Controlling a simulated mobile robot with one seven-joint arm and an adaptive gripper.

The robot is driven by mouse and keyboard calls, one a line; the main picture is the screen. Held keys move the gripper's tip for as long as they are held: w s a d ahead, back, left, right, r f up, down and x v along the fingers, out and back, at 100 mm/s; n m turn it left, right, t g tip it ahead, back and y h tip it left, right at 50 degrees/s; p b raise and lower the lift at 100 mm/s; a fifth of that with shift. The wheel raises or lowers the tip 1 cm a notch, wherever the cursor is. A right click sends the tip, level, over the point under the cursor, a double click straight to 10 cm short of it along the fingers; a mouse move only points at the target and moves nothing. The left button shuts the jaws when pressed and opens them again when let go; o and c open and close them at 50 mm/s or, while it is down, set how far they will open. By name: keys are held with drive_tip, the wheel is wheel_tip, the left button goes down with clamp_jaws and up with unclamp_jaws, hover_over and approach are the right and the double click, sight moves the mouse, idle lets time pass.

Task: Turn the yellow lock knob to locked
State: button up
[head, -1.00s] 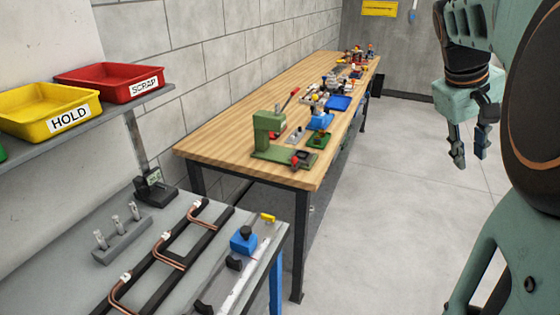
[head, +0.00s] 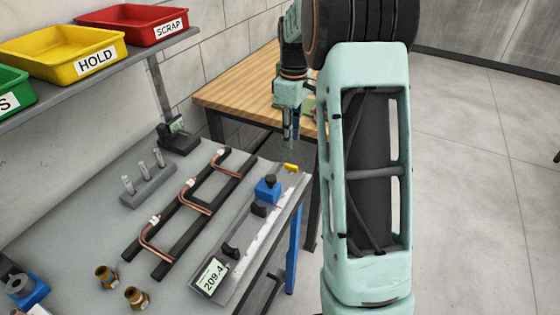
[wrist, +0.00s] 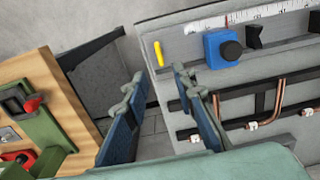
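The yellow lock knob (head: 291,168) is a small yellow bar at the far right end of the grey measuring rail (head: 236,240). In the wrist view, the yellow lock knob (wrist: 159,54) stands out at the rail's left end, just beyond and between my fingertips. My gripper (head: 289,143) points down above and beyond that end of the rail. In the wrist view, my gripper (wrist: 158,80) is open with nothing between its fingers, apart from the knob. A blue slider block (head: 266,190) with a black knob sits on the rail near the yellow knob.
Copper tubes lie on a black rack (head: 176,244) beside the rail. A digital readout (head: 212,277) shows 209.4. A pin block (head: 148,187) and brass fittings (head: 136,297) stand on the bench. A wooden table (head: 240,98) stands behind, with a green press (wrist: 40,125).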

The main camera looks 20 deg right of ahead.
sight(291, 165)
wheel_tip(291, 165, down, 10)
drive_tip(key=shift+d+p, duration=0.1)
drive_tip(key=shift+p, duration=0.25)
drive_tip(key=shift+c, duration=0.6)
clamp_jaws()
